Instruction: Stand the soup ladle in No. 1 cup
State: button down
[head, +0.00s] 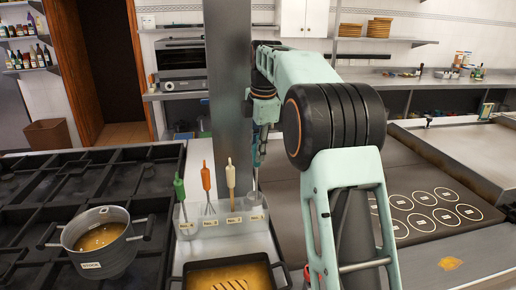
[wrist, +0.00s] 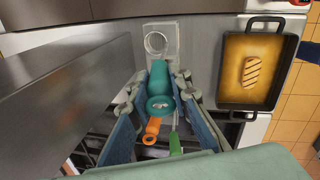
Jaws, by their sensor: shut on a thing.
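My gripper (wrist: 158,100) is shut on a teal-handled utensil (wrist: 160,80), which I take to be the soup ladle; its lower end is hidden. In the head view my gripper (head: 259,152) is upright above the right end of a clear cup rack (head: 215,228). The rack has a row of labelled cups. A green-handled, an orange-handled and a cream-handled utensil stand in the three left cups. The rightmost cup (head: 256,202) holds no standing handle; its small label seems to read No. 1. The wrist view shows an empty round opening (wrist: 155,42) beyond the teal handle.
A square pan (head: 228,274) with grilled food sits in front of the rack. A pot (head: 100,240) stands on the black stove grates to the left. A grey column (head: 230,90) rises just behind the rack. A griddle with round marks (head: 440,212) lies to the right.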

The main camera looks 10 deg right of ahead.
notch_tip(320, 180, down, 8)
jog(key=b, duration=0.5)
dwell(0.5)
jog(key=shift+f, duration=0.6)
dwell(0.4)
jog(key=c, duration=1.7)
grip_release()
jog(key=r, duration=0.4)
jog(key=s+r, duration=0.1)
jog(key=r, duration=0.3)
jog(key=s+r, duration=0.1)
jog(key=r, duration=0.2)
jog(key=shift+s+d+r, duration=0.2)
jog(key=shift+r, duration=0.2)
